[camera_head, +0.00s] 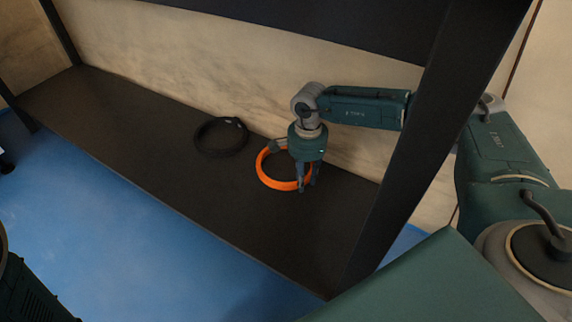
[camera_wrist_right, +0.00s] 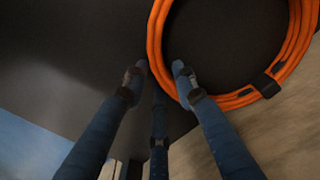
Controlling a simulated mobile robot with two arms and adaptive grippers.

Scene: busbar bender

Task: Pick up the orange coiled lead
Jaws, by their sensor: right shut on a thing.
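The orange coiled lead (camera_head: 277,184) lies as a ring on the dark shelf (camera_head: 240,225), toward its right part. It also shows in the right wrist view (camera_wrist_right: 154,38), where a dark band wraps its strands. My right gripper (camera_head: 306,187) points down at the ring's right side. In the right wrist view its fingers (camera_wrist_right: 158,74) are on both sides of the orange strands, shut on them. The coil looks low on the shelf; I cannot tell whether it is lifted. My left gripper is not in view.
A black coiled lead (camera_head: 221,137) lies on the shelf to the left of the orange one. A dark upright post (camera_head: 440,125) stands in front of my right arm. An upper shelf (camera_head: 330,25) hangs above. The shelf's left part is clear.

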